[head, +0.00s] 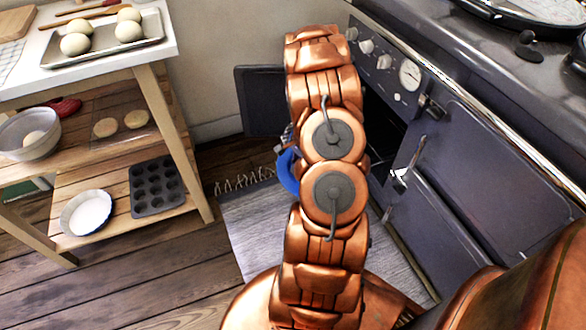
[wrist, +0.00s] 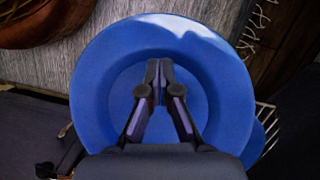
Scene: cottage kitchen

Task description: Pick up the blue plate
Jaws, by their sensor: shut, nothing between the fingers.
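The blue plate (wrist: 101,92) fills the middle of the wrist view, with its round rim and recessed centre facing the camera. My gripper (wrist: 157,66) is in front of its centre, with the fingertips together and nothing between them. I cannot tell whether the fingertips touch the plate. In the head view only a blue edge of the plate (head: 287,172) shows at the left of my arm; the arm hides the rest and my gripper.
A dark stove (head: 480,150) stands at right, with an open door (head: 262,100) behind my arm. A grey fringed rug (head: 250,225) lies below. A wooden shelf table (head: 185,150) at left holds dough, a muffin tin (head: 156,187) and bowls. A wire rack (wrist: 266,118) edge shows beside the plate.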

